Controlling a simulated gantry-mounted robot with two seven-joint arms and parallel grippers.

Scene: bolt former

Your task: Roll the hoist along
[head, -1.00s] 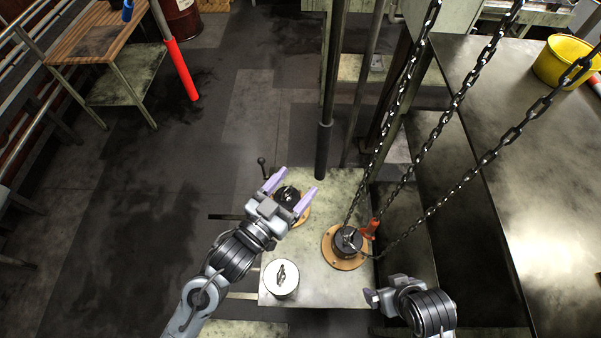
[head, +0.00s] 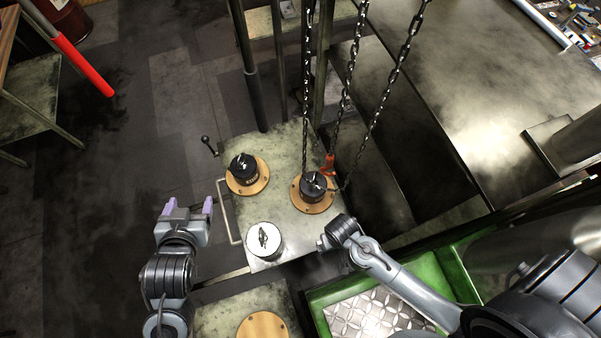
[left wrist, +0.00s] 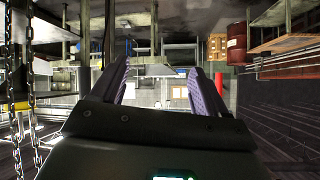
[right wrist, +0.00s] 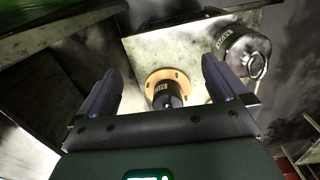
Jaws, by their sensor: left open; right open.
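The hoist's chains (head: 349,70) hang from above in the head view and come down by a red hook piece (head: 328,165). They end around a black weight (head: 314,185) on a wooden disc; whether they are hooked to it I cannot tell. The chains also show at the left of the left wrist view (left wrist: 32,100). My left gripper (head: 188,206) is open and empty, left of the metal platform (head: 285,225). My right gripper (head: 325,242) is open near the platform's right front edge, apart from the weights. In the right wrist view a black weight (right wrist: 166,93) lies beyond its fingers.
A second black weight (head: 243,167) and a white-topped canister (head: 264,240) stand on the platform. A lever (head: 209,146) and a pale handle bar (head: 227,212) stick out at its left. A green-edged box (head: 375,315) lies front right.

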